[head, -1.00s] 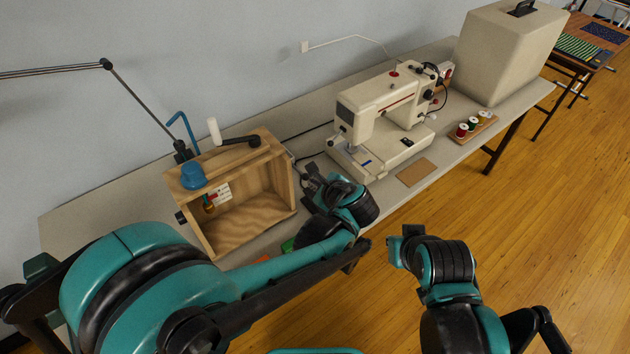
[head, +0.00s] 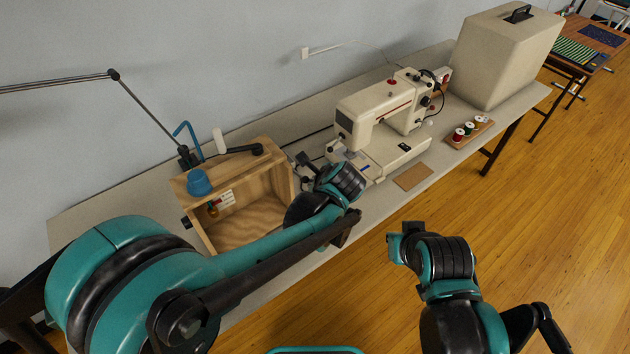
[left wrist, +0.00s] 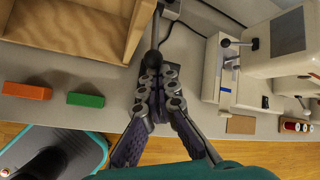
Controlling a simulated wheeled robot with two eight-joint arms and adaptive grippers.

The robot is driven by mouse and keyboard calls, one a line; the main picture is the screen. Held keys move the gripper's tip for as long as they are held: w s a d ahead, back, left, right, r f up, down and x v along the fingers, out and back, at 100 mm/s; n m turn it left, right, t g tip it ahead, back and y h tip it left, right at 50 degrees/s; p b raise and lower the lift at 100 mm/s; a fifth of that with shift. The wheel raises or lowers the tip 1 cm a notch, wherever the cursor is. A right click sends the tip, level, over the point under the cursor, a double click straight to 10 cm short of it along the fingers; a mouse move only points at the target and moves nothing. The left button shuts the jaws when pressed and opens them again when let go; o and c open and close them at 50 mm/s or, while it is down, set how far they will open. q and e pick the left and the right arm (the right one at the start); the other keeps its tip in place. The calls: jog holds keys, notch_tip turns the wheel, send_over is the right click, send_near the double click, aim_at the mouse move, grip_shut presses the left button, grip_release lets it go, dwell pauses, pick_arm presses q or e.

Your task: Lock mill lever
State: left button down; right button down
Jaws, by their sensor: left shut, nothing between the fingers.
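In the head view my left gripper (head: 312,171) is between the wooden box and the sewing machine, and the lever is hard to make out there. My right gripper (head: 402,240) is over the floor, away from the table; its fingers cannot be made out.
The sewing machine (head: 377,110) stands to the right. An orange block (left wrist: 27,91) and a green block (left wrist: 86,100) lie near the table's front edge.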

pick_arm(q)
jog(key=r+g+p, duration=0.1)
jog(key=w+a+r+g+h+p, duration=0.1)
jog(key=r+p, duration=0.1)
jog(key=w+r+g+h+p, duration=0.1)
jog(key=p, duration=0.1)
jog(key=shift+a+r, duration=0.2)
dwell(0.6)
jog(key=shift+r, duration=0.15)
